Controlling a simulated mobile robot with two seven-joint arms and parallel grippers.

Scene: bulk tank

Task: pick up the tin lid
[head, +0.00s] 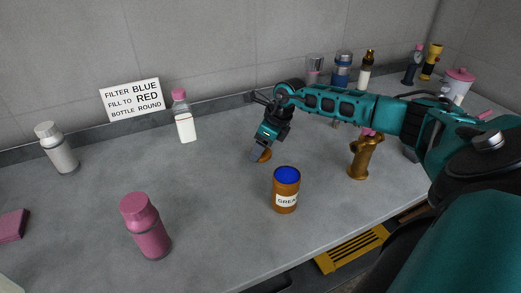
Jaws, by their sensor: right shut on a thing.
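My right gripper (259,151) reaches in from the right and points down near the middle of the counter. It is shut on a small orange-brown piece, which looks like the tin lid (265,156); the gripper hides part of it. The lid is at or just above the counter; I cannot tell if it touches. The brown tin (286,194) with a partly readable "GREA" label stands upright just in front and to the right, with a blue top surface showing. My left gripper is not in view.
A pink bottle (147,228), a grey-white bottle (57,150) and a pink-capped clear bottle (185,119) stand left. A bronze stand (364,157) is right, under my arm. Several containers line the back right. A sign (132,100) leans on the wall. The counter's centre left is clear.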

